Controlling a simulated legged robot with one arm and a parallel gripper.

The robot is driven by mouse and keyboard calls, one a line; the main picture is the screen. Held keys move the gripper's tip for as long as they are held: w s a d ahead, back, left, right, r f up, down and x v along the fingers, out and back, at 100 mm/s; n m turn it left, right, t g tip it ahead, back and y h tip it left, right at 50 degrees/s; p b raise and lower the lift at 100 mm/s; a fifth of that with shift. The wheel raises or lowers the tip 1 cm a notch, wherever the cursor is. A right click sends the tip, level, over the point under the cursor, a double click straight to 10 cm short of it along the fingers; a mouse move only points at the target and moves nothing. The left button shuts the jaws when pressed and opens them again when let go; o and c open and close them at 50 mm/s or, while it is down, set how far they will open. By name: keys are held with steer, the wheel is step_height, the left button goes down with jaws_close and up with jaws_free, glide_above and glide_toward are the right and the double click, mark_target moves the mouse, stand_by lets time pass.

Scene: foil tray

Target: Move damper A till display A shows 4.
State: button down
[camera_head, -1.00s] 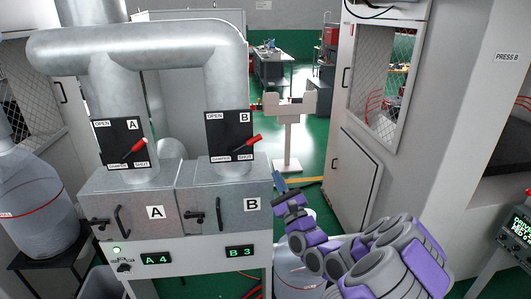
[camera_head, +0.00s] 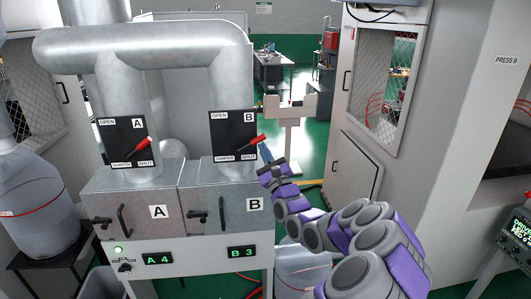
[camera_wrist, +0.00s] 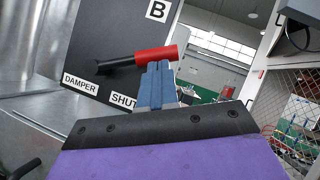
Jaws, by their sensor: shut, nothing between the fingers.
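Damper A's red handle (camera_head: 139,146) sits on a black plate (camera_head: 123,133) marked OPEN and SHUT, and points up and right between the two marks. Display A (camera_head: 157,259) shows 4 in green. Damper B's red handle (camera_head: 254,140) is on the right-hand plate, at a similar tilt; display B (camera_head: 242,253) shows 3. My gripper (camera_head: 265,154) is shut and empty, just right of and below damper B's handle, away from damper A. In the wrist view my blue fingers (camera_wrist: 157,85) are together, their tips overlapping the lower edge of B's red grip (camera_wrist: 145,57); I cannot tell whether they touch.
Doors A (camera_head: 148,211) and B (camera_head: 225,208) with dark handles stand below the plates. A large silver pipe (camera_head: 150,42) arches above. A clear bag (camera_head: 38,200) is at left, a grey cabinet (camera_head: 352,180) at right. Open green floor (camera_head: 316,150) lies behind.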

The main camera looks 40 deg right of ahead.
mark_target(261, 138)
steer(key=r+n+y+p, duration=0.1)
steer(key=n, duration=0.1)
steer(key=r+n+y+p, duration=0.1)
steer(key=n+p, duration=0.1)
steer(key=r+n+y+p, duration=0.2)
steer(key=shift+w+a+r+g, duration=0.1)
steer(key=shift+w+a+g, duration=0.1)
steer(key=shift+w+g, duration=0.15)
steer(key=shift+a+r+n+g+y+p, duration=0.2)
steer(key=shift+a+n+g+y+p, duration=0.1)
steer(key=shift+n+p, duration=0.55)
steer(key=shift+d, duration=0.1)
steer(key=shift+f, duration=0.1)
